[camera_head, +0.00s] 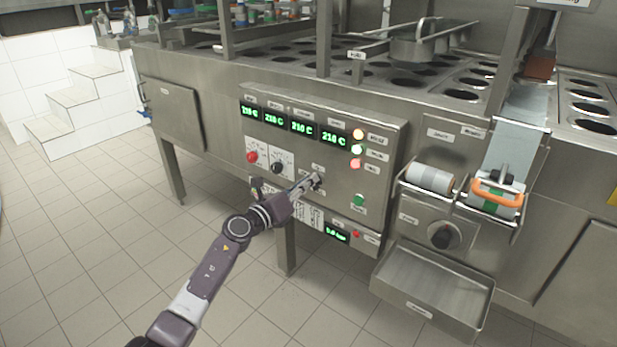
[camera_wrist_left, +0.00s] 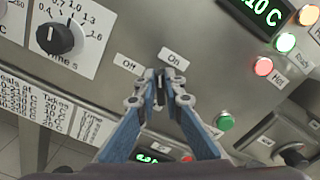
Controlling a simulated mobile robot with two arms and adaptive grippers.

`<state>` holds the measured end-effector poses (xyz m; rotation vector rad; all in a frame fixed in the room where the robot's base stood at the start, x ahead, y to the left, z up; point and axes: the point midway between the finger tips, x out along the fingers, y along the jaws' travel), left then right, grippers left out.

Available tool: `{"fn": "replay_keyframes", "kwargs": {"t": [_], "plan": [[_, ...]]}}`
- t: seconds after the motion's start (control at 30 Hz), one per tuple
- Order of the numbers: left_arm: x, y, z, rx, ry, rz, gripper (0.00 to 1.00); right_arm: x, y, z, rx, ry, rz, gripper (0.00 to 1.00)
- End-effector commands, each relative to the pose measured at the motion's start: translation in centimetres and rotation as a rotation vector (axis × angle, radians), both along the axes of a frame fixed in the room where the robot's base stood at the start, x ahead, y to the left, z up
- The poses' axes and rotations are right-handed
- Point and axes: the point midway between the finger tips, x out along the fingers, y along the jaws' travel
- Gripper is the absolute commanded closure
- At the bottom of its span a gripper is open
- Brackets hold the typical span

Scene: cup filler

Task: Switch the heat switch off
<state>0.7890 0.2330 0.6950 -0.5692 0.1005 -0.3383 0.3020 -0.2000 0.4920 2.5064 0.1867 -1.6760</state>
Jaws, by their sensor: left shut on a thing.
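The heat switch (camera_wrist_left: 158,94) is a small dark lever on the steel control panel (camera_head: 385,150). In the left wrist view it sits between an "Off" label to the left and an "On" label to the right. My left gripper (camera_head: 315,182) reaches the panel from the left. In the left wrist view its blue fingers (camera_wrist_left: 158,80) are closed around the switch, which they mostly hide. I cannot tell which way the lever is tilted. In the head view the gripper covers the switch. My right gripper is not in view.
Green displays (camera_head: 301,126) reading about 210 C line the panel's top. Indicator lights (camera_head: 357,149) glow orange, green and red. A black dial (camera_wrist_left: 60,38) is left of the switch and a green button (camera_head: 358,200) right. A metal tray (camera_head: 432,285) juts out lower right.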

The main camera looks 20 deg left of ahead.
Motion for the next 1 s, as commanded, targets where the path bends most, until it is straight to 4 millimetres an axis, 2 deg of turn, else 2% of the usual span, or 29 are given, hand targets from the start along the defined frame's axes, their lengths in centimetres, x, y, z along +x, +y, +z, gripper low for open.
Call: {"fn": "replay_keyframes", "kwargs": {"t": [0.03,0.07,0.4,0.5,0.7,1.0], "plan": [[0.0,0.1,0.2,-0.029,0.013,0.002,1.0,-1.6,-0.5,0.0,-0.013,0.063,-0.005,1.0],[0.0,0.2,0.2,-0.05,0.021,0.002,1.0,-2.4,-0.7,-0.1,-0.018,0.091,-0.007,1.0],[0.1,0.4,-0.1,-0.328,0.121,0.003,1.0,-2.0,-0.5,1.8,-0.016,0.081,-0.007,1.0],[0.1,0.5,-0.2,-0.417,0.153,0.004,1.0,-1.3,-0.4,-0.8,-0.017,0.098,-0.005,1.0],[0.2,0.5,-0.4,-0.591,0.216,0.003,1.0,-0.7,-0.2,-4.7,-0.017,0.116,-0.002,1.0],[0.2,0.6,-0.7,-0.804,0.292,0.003,1.0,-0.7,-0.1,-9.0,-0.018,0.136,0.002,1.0]]}}
